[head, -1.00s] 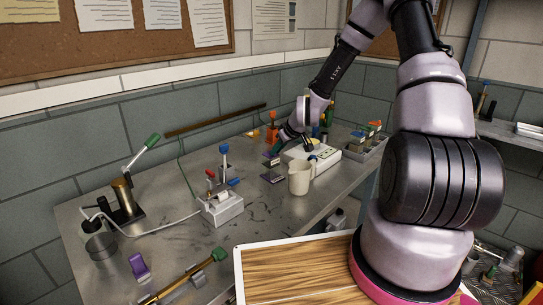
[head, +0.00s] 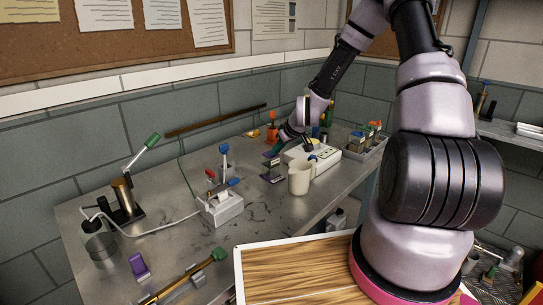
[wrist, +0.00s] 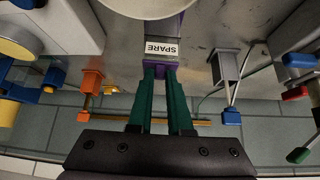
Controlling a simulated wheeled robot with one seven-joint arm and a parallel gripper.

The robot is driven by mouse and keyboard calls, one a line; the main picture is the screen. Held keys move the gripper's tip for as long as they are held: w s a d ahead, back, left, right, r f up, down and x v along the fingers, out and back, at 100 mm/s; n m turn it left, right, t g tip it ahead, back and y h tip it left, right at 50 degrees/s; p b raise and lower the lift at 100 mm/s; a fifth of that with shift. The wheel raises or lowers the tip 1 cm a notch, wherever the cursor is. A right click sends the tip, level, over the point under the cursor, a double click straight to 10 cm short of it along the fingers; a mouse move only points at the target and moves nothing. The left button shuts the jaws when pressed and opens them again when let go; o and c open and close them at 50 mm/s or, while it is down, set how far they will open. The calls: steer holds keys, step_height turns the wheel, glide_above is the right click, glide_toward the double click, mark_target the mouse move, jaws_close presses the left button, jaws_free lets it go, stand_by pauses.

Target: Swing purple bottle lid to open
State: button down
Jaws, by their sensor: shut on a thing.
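In the wrist view, the green fingers of my gripper (wrist: 165,85) are shut on a purple part (wrist: 160,65) just below a white label reading SPARE (wrist: 160,49). More purple shows beyond the label, partly hidden by a pale round object. In the head view, my gripper (head: 277,150) reaches down at the far middle of the bench, at a small purple and dark object (head: 272,163). The fingers hide part of it. I cannot tell clearly which part is the lid or how far open it is.
A cream mug (head: 300,178) stands close in front of my gripper. A white box (head: 322,156) is to its right. Another purple item (head: 138,266) lies at the front left.

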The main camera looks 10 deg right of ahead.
steer(key=shift+w+a+r+g+h, duration=0.2)
steer(key=shift+w+r+g+h, duration=0.25)
steer(key=shift+g, duration=0.35)
steer(key=shift+w+a+r+g+h, duration=0.25)
steer(key=shift+r+g+h, duration=0.25)
steer(key=shift+g, duration=0.3)
steer(key=shift+d, duration=0.1)
steer(key=shift+w+a+r+g+h, duration=0.15)
steer(key=shift+w+a+g+h, duration=0.1)
steer(key=shift+w+a+g, duration=0.15)
steer(key=shift+w+a+r+g+h, duration=0.1)
steer(key=shift+w+r+g+h, duration=0.2)
steer(key=shift+g, duration=0.25)
steer(key=shift+w+a+r+g+h, duration=0.1)
steer(key=shift+w+r+g+h, duration=0.05)
steer(key=shift+g+h, duration=0.35)
